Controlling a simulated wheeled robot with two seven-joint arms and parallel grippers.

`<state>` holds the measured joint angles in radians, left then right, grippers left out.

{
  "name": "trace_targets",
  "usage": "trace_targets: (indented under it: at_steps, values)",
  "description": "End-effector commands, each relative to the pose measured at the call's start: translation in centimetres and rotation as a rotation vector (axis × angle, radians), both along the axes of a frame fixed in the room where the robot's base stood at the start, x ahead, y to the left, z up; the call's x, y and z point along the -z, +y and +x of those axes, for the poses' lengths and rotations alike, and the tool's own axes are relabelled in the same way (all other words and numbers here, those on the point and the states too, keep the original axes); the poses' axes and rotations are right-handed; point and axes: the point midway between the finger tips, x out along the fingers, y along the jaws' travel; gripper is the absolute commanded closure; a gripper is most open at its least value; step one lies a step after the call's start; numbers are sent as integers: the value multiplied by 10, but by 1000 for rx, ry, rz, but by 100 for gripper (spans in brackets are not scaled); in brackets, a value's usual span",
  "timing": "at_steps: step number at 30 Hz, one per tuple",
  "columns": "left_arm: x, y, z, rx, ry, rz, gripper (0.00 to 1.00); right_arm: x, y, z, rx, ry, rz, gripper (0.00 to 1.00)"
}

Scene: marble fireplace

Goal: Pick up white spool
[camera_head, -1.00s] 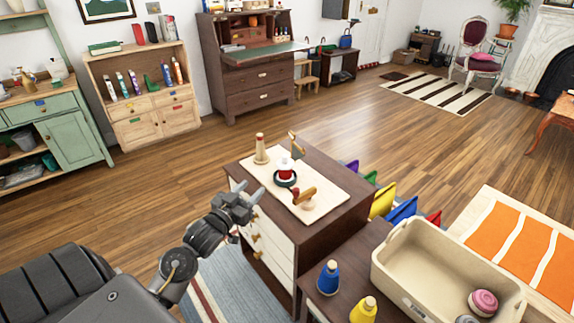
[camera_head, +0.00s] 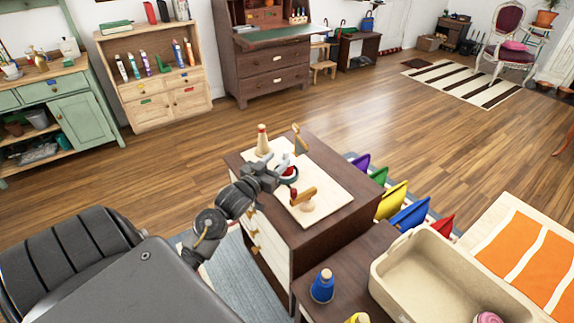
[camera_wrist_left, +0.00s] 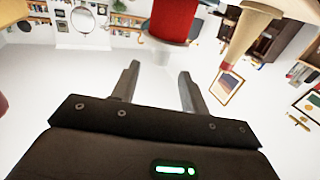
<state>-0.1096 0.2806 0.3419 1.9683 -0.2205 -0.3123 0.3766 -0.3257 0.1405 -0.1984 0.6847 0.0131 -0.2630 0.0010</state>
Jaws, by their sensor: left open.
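The white spool (camera_head: 289,159) is a small white piece on a red body, on the pale board (camera_head: 327,184) on top of the dark cabinet. My left gripper (camera_head: 284,167) is open at the spool and partly hides it in the head view. In the left wrist view, which looks upside down, the white end (camera_wrist_left: 165,46) and the red body (camera_wrist_left: 173,18) stand just beyond the parted fingers (camera_wrist_left: 158,88). Nothing is held between them. I cannot tell how far the fingertips are from it. My right gripper is not in view.
A cream bin (camera_head: 400,262) and a blue bottle (camera_head: 322,286) are on the lower table at the right. Open wooden floor lies behind.

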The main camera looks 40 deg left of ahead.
Motion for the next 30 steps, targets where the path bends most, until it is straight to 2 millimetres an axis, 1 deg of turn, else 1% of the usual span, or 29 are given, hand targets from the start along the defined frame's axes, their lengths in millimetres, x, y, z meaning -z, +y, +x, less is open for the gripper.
trace_targets:
  at_steps: [2, 7, 10, 15, 18, 21, 26, 27, 30]
  values:
    - [0, 0, 5, 1, 1, 0, 55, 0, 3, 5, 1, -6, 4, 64]
    - [0, -1, 10, 3, 0, 1, 55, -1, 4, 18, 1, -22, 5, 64]
    - [0, 1, 21, 5, -1, -1, 55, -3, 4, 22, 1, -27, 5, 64]
    - [1, 6, 47, 4, 0, -1, 55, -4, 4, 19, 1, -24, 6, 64]
    - [2, 6, 56, 4, 0, -1, 55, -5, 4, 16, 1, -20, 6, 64]
    - [2, 6, 59, 4, 1, 0, 55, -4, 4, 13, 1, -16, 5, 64]
    - [3, 6, 59, 4, 1, 0, 55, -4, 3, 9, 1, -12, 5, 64]
    - [3, 6, 59, 4, 1, 0, 58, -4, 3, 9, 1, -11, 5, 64]
    - [3, 6, 59, 4, 1, 0, 71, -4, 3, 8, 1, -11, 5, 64]
